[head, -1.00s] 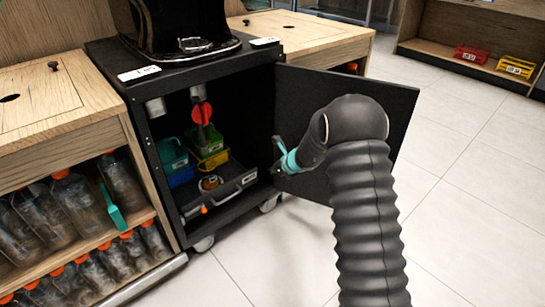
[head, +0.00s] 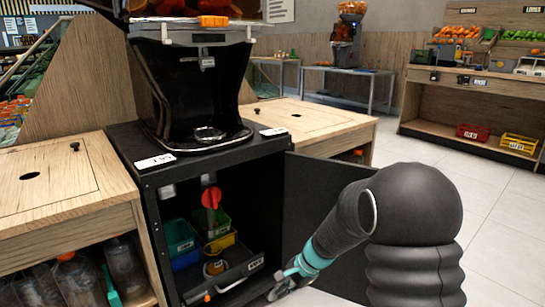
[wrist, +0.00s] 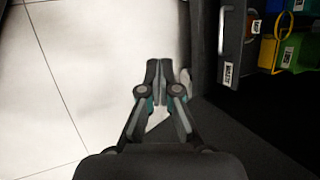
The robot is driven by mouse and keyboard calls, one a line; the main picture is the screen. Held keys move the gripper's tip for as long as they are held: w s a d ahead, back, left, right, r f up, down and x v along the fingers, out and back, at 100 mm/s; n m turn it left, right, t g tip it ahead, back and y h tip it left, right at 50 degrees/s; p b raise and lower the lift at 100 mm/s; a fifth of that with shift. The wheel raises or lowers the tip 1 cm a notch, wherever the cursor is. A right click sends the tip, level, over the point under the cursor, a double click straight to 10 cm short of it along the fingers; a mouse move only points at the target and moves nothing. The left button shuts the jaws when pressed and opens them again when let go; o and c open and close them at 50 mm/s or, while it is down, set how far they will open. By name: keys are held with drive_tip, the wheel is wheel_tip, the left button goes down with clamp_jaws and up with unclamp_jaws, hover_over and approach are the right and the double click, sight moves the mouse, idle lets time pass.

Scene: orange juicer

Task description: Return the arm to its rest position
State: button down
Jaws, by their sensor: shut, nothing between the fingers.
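My gripper (head: 285,283) is low in front of the open black cabinet, close to the bottom of its open door (head: 325,215). In the wrist view, my gripper (wrist: 160,82) has its fingers together, with nothing between them. Pale floor (wrist: 75,75) lies below it on the left. My own black ribbed arm fills the lower right of the head view. No marked rest position shows in these frames.
The cabinet (head: 155,192) holds green, blue and yellow bins and a drawer (head: 235,272). The drawer's front (wrist: 233,45) is right of my gripper in the wrist view. A juicer (head: 190,85) stands on top. Wooden counters (head: 310,125) flank the cabinet. Open tiled floor (head: 505,235) is at right.

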drive_tip(key=s+d+r+n+t+h+p, duration=0.1)
drive_tip(key=s+d+r+n+h+p, duration=0.1)
drive_tip(key=s+r, duration=0.7)
drive_tip(key=s+d+r+n+t+h+p, duration=0.1)
drive_tip(key=s+d+r+n+t+p, duration=0.1)
drive_tip(key=s+d+r+n, duration=0.3)
drive_tip(key=s+d+r+n+t+h+p, duration=0.1)
drive_tip(key=s+d+r, duration=0.4)
drive_tip(key=s+r, duration=0.8)
wheel_tip(320, 180, up, 2)
drive_tip(key=shift+d+r+n+h+p, duration=0.15)
drive_tip(key=shift+d+n+h+p, duration=0.15)
drive_tip(key=shift+n+h+p, duration=0.7)
